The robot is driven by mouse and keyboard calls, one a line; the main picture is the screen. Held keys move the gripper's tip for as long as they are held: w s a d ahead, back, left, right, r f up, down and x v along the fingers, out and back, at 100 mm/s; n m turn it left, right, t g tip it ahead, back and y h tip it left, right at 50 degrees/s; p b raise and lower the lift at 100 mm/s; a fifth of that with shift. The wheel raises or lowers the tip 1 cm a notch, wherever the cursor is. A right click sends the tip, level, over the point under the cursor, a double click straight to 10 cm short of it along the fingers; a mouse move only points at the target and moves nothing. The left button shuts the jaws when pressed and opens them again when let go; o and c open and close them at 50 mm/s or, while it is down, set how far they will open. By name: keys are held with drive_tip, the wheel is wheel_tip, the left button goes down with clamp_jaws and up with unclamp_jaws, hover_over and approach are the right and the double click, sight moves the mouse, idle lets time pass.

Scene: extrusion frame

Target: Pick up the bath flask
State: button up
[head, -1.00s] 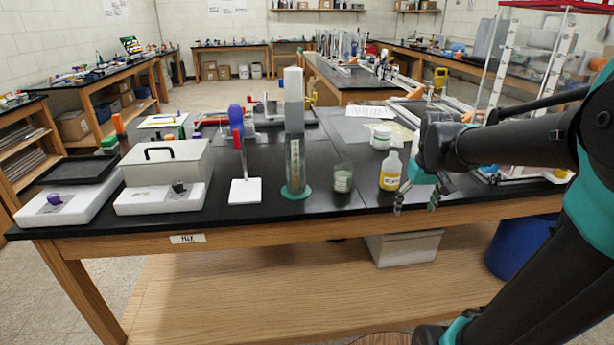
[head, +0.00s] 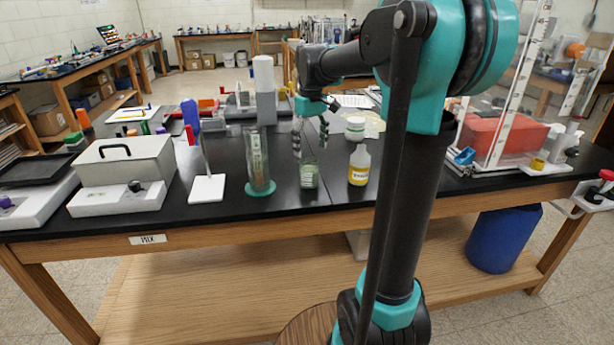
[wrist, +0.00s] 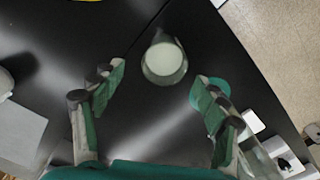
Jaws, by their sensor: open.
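A small clear glass vessel with pale green contents (head: 309,176), which I take to be the bath flask, stands upright on the black bench top near its front edge. In the wrist view the flask (wrist: 164,60) sits at the upper middle, beyond the line between my fingertips. My gripper (head: 311,136) is open and empty, pointing down above and slightly behind the flask in the head view. In the wrist view my gripper's fingers (wrist: 158,92) are spread wide on either side, apart from the glass.
A tall glass cylinder on a teal base (head: 259,165) stands close left of the flask. A white jar (head: 355,128) is behind. A white stand (head: 207,188) and grey lidded bath (head: 125,172) are further left.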

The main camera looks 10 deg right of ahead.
sight(311, 158)
wheel_tip(311, 158, down, 5)
drive_tip(key=shift+r, duration=0.15)
drive_tip(key=shift+s+a+f, duration=0.1)
drive_tip(key=shift+a+f, duration=0.1)
drive_tip(key=shift+f, duration=1.15)
drive_tip(key=shift+a+f, duration=0.15)
drive_tip(key=shift+f, duration=1.2)
drive_tip(key=c, duration=1.3)
drive_tip(key=shift+r, duration=0.2)
drive_tip(key=shift+r, duration=9.75)
